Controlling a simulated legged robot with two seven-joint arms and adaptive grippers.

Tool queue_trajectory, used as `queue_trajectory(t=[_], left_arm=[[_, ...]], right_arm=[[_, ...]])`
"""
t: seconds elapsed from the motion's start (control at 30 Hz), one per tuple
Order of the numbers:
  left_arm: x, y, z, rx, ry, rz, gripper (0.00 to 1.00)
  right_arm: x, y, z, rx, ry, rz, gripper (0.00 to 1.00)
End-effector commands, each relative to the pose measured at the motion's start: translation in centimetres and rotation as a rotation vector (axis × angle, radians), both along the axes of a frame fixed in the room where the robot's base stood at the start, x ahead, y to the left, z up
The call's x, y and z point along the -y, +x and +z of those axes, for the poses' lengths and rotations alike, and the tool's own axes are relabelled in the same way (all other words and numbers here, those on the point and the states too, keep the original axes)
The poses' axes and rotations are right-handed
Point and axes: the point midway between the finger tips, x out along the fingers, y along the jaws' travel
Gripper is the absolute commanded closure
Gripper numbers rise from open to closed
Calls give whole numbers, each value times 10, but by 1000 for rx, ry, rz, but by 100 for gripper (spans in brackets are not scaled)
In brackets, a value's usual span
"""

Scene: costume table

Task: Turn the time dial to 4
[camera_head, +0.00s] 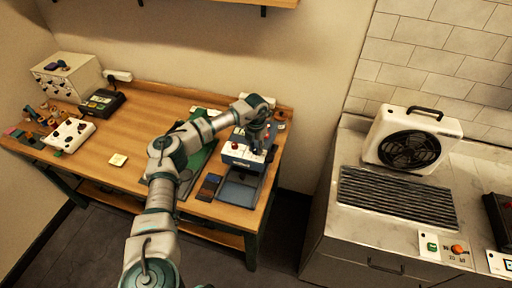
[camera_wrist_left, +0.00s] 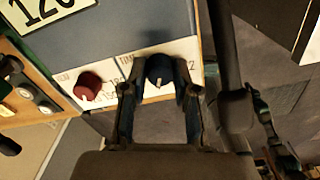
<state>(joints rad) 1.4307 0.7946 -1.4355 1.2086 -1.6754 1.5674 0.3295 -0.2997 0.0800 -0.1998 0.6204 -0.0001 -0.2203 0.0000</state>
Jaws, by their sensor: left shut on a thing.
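The dark blue time dial (camera_wrist_left: 160,66) sits on a white panel (camera_wrist_left: 118,76) beside partly covered "TIME" lettering in the left wrist view. My left gripper (camera_wrist_left: 159,90) is shut on the dial, one finger on each side. A small pale mark shows on the dial, but I cannot read which number it meets. In the head view, my left gripper (camera_head: 259,147) reaches down to the machine (camera_head: 236,158) at the table's right end. A red knob (camera_wrist_left: 88,86) stands left of the dial on the same panel. My right gripper is not in view.
The wooden table (camera_head: 137,137) holds a white box (camera_head: 67,76), a black device (camera_head: 102,102) and a white panel box (camera_head: 72,135) at left. A counter with a fan heater (camera_head: 410,140) stands right, across a floor gap. The table's middle is mostly clear.

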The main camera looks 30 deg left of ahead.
Motion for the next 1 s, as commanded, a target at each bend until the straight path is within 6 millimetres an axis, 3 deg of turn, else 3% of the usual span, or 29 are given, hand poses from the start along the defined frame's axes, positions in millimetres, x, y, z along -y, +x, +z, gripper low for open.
queue_trajectory(t=[0.43,0.47,0.53,0.87,1.0], left_arm=[[-1,2,2,7,1,11,100],[-1,2,2,7,1,11,66],[-1,1,1,6,1,11,48],[0,0,2,4,1,9,45],[0,1,17,6,0,9,45]], right_arm=[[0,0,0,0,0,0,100],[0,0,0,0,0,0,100],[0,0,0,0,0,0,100],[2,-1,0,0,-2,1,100],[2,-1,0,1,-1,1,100]])
